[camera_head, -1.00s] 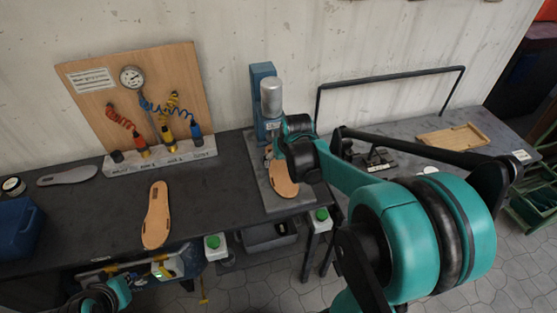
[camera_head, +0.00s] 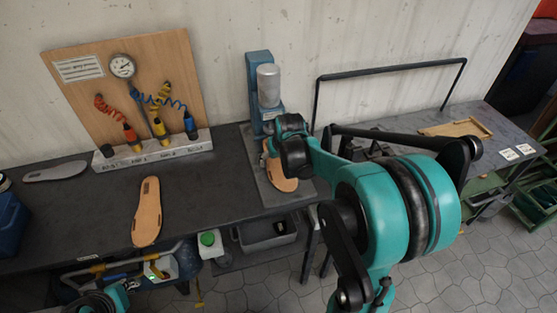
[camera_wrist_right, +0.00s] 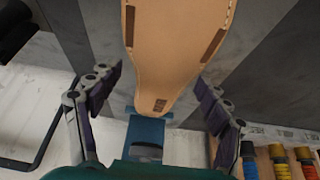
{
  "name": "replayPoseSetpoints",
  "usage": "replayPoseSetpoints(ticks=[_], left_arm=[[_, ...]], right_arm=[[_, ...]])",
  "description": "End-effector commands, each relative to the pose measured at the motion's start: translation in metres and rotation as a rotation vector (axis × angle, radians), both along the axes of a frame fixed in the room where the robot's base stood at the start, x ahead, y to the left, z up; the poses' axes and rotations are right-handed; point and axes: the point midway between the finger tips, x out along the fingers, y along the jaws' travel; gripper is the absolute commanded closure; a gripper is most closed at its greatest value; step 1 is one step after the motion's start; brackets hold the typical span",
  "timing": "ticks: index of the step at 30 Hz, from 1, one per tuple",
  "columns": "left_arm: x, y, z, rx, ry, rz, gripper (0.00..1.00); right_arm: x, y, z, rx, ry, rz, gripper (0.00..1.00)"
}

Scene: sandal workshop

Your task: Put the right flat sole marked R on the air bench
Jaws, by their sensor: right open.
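A tan flat sole (camera_head: 284,178) lies on the grey base plate of the blue press. In the right wrist view this sole (camera_wrist_right: 175,45) has brown patches and a small mark near its narrow end, too small to read. My right gripper (camera_wrist_right: 160,95) is open, one finger on each side of the sole, with gaps showing. In the head view my right wrist hides part of this sole. A second tan sole (camera_head: 147,212) lies on the dark bench (camera_head: 95,210) below the air-tool board. My left gripper's jaws are not shown.
The blue press (camera_head: 262,95) stands behind the sole. The air-tool board (camera_head: 130,85) carries a gauge and coiled hoses at the bench's back. A grey sole (camera_head: 55,171) and blue container (camera_head: 8,225) lie to the left. The bench is bare between the second sole and the press plate.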

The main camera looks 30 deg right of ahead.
Motion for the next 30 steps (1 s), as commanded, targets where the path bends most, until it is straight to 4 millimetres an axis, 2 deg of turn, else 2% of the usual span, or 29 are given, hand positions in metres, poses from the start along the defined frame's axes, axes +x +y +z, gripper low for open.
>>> replayPoseSetpoints(ticks=[5, 8, 10, 13, 14, 30], left_arm=[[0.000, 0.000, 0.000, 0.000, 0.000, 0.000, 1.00], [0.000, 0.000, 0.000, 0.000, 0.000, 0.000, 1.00], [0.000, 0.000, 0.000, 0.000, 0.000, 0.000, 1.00], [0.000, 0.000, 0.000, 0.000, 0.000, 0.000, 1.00], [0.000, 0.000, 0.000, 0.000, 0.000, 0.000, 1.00], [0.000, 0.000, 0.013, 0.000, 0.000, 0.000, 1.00]], right_arm=[[0.000, 0.000, 0.000, 0.000, 0.000, 0.000, 0.22], [0.000, 0.000, 0.000, 0.000, 0.000, 0.000, 0.44], [0.000, 0.000, 0.000, 0.000, 0.000, 0.000, 0.62], [0.000, 0.000, 0.000, 0.000, 0.000, 0.000, 0.63], [0.000, 0.000, 0.000, 0.000, 0.000, 0.000, 0.67], [-0.011, 0.003, 0.014, 0.000, 0.000, 0.000, 0.67]])
